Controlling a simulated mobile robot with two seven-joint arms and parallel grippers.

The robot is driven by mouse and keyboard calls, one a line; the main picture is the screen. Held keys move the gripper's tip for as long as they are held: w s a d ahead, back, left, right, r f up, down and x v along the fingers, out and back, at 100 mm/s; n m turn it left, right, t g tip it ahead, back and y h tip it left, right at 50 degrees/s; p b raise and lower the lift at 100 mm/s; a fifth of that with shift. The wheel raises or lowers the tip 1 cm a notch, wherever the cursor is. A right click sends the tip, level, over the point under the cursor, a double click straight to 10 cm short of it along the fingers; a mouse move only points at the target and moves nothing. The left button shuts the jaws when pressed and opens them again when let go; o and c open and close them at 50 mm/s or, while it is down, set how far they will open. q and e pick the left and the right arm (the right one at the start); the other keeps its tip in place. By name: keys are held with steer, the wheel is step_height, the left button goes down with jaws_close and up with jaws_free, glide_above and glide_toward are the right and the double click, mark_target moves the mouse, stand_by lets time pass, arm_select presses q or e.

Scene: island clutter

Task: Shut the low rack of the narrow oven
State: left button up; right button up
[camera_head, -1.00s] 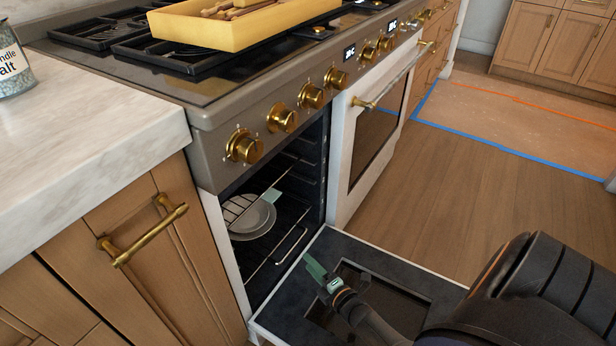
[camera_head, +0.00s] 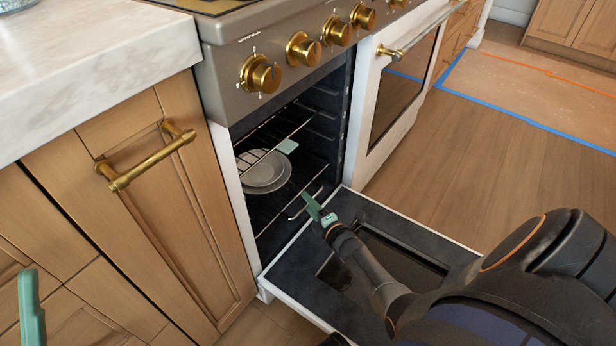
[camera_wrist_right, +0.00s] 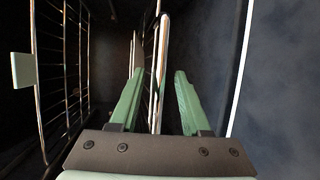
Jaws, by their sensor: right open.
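The narrow oven (camera_head: 223,160) stands open, its door (camera_head: 428,240) folded down flat. Inside, the low rack (camera_head: 305,203) shows its front wire loop near the opening. White plates (camera_head: 262,178) appear below an upper rack (camera_head: 262,150), seemingly on the low rack. My right gripper (camera_head: 318,208) is open above the door's inner edge, at the low rack's front. In the right wrist view, the rack's front bar (camera_wrist_right: 161,65) runs between the open fingers (camera_wrist_right: 158,100); contact cannot be told. One finger of my left gripper (camera_head: 31,305) shows at lower left; its other finger is hidden.
A pale green tab (camera_head: 288,146) sits on the upper rack, also at left in the wrist view (camera_wrist_right: 22,69). The wooden cabinet (camera_head: 150,215) with a brass handle stands left of the oven. A wider oven (camera_head: 395,90) is at right.

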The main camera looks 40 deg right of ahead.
steer(key=shift+w, duration=0.4)
steer(key=shift+c, duration=0.3)
jaws_close()
stand_by(0.9)
